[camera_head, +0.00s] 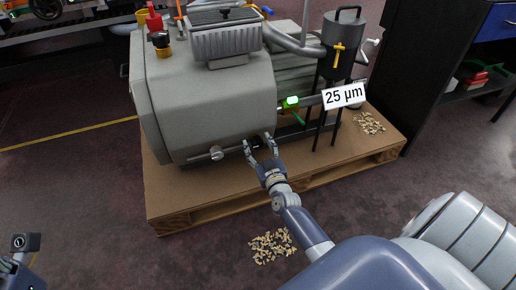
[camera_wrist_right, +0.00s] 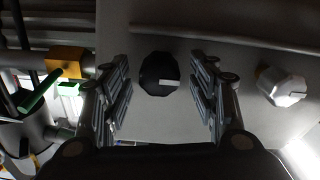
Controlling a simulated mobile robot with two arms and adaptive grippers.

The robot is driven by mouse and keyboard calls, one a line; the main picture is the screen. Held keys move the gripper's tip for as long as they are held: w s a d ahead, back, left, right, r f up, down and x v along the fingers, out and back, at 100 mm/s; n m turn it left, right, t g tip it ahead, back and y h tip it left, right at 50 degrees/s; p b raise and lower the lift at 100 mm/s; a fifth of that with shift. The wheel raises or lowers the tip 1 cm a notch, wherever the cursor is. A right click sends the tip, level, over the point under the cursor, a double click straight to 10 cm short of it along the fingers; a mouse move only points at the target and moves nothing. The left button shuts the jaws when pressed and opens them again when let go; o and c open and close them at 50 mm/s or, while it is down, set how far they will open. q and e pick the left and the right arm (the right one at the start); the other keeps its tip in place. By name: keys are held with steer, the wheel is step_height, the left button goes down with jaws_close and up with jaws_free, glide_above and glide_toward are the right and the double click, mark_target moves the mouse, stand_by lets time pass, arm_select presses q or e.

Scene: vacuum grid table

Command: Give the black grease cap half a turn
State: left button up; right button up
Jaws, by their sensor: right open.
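The black grease cap (camera_wrist_right: 158,75), a round faceted knob with a pale mark on its right side, sits on the grey machine face in the right wrist view. My right gripper (camera_head: 258,142) is open at the machine's lower front in the head view. In the right wrist view its two fingers (camera_wrist_right: 162,97) stand left and right of the cap, with a gap on each side; I see no contact. In the head view the cap is hard to make out between the fingertips. A piece of my left arm's end (camera_head: 22,248) shows at the lower left edge, its fingers unclear.
A silver knob (camera_head: 216,153) sits left of my right gripper; it also shows in the wrist view (camera_wrist_right: 283,87). A valve with a green handle (camera_head: 297,117) and a "25 µm" sign (camera_head: 344,96) are to the right. The machine (camera_head: 205,105) stands on a wooden pallet (camera_head: 190,207).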

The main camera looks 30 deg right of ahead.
steer(key=shift+w, duration=0.3)
steer(key=c, duration=1.1)
steer(key=shift+o, duration=0.2)
steer(key=shift+m, duration=0.3)
